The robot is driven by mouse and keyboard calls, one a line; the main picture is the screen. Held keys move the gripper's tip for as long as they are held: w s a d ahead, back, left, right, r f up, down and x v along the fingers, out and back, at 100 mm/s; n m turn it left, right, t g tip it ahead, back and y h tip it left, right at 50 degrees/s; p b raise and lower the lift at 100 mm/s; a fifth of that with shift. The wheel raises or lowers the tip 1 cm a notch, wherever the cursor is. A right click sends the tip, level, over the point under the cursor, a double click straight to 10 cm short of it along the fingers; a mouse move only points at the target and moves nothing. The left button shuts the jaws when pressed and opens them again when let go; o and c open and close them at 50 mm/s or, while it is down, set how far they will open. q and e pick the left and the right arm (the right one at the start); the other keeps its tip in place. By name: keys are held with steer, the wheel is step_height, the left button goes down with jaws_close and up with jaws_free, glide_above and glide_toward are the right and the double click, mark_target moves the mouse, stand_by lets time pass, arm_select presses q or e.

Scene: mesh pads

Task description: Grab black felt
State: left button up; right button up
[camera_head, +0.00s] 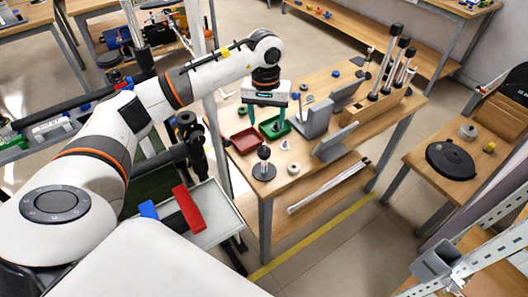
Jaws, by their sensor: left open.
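My left gripper (265,122) has teal fingers spread apart, with nothing seen between them. It points down over the workbench, beside the green tray (275,129) and the red tray (245,141). I cannot make out a piece of black felt for certain. A flat black round object (450,160) lies on the table at the right, far from the gripper; I cannot tell whether it is felt. What lies inside the green tray is partly hidden by the gripper. My right gripper is not in view.
Grey angled plates (312,118) stand right of the gripper. A wooden rack (378,106) holds upright tools with black heads. Small round parts lie nearby. Floor shows between the bench and the right table.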

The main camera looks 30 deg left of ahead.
mark_target(264, 147)
arm_select(q)
steer(key=shift+a+f, duration=0.3)
steer(key=shift+a, duration=0.1)
step_height(264, 147, down, 6)
steer(key=shift+r+p, duration=0.15)
steer(key=shift+p, duration=0.95)
step_height(264, 147, down, 4)
steer(key=shift+s+d+f+p, duration=0.1)
steer(key=shift+s+d+p, duration=0.05)
steer(key=shift+p, duration=1)
steer(key=shift+f, duration=0.6)
steer(key=c, duration=1)
